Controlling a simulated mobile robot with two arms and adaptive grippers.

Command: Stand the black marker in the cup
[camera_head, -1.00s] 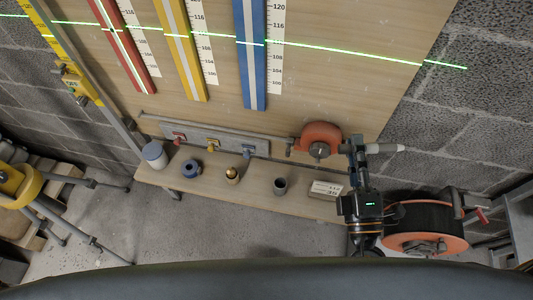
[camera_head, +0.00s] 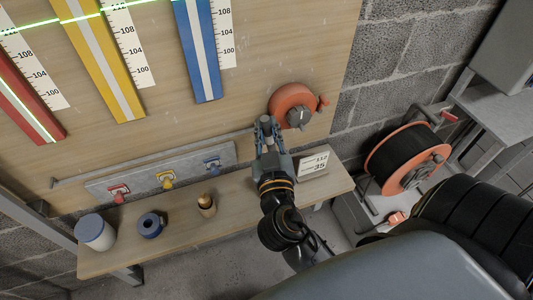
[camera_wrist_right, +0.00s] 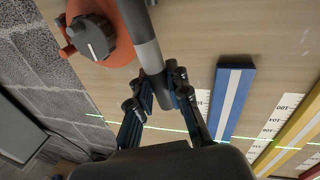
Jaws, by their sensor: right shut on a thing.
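My right gripper (camera_head: 265,130) is shut on a grey, pen-shaped marker (camera_wrist_right: 150,57), seen best in the right wrist view (camera_wrist_right: 165,88). The marker has a lighter grey band and a darker end between the fingers; its far end runs out of the picture. In the head view the marker is mostly hidden by the gripper, which is above the shelf in front of the board. My left gripper is not in view.
An orange reel (camera_head: 290,103) is close to the gripper. A larger cable reel (camera_head: 405,158) stands right.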

